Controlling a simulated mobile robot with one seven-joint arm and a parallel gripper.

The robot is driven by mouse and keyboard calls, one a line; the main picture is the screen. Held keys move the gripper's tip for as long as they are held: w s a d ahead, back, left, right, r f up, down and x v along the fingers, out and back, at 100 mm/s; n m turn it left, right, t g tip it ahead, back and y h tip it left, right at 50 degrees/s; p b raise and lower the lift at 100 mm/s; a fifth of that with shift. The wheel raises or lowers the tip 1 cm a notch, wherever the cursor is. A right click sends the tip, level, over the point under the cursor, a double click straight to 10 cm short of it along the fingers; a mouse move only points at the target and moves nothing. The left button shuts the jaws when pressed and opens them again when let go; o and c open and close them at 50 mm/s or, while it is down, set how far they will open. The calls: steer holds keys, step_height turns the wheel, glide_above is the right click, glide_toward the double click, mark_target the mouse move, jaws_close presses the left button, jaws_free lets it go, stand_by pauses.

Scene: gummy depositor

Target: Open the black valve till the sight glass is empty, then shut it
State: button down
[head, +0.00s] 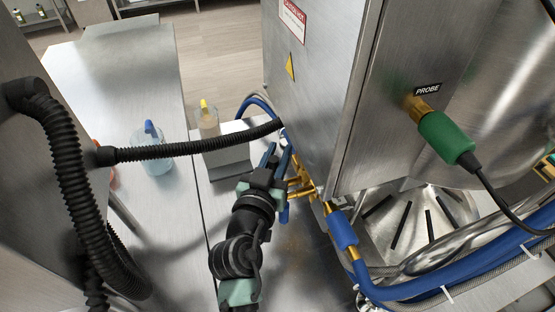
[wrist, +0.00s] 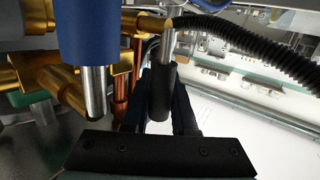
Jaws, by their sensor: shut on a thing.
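My gripper (head: 278,154) has its blue fingers at the brass pipework (head: 301,187) beside the steel machine's lower corner. In the wrist view, the fingers (wrist: 164,100) are shut on the black valve's handle (wrist: 161,82). The handle is a black sleeve on a short metal stem, which meets a brass pipe (wrist: 149,24) above. In the head view my gripper hides the black handle. I cannot make out the sight glass or its level in either view.
A blue-sleeved handle (wrist: 88,30) hangs close left of my fingers. A black corrugated hose (head: 195,146) crosses above the bench. A bottle with a yellow cap (head: 208,120) and a blue-handled jug (head: 152,150) stand to the left. Blue hoses (head: 405,291) run at lower right.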

steer(key=c, duration=0.7)
jaws_free()
steer(key=b+v, duration=0.3)
steer(key=v, duration=1)
steer(key=shift+b, duration=0.35)
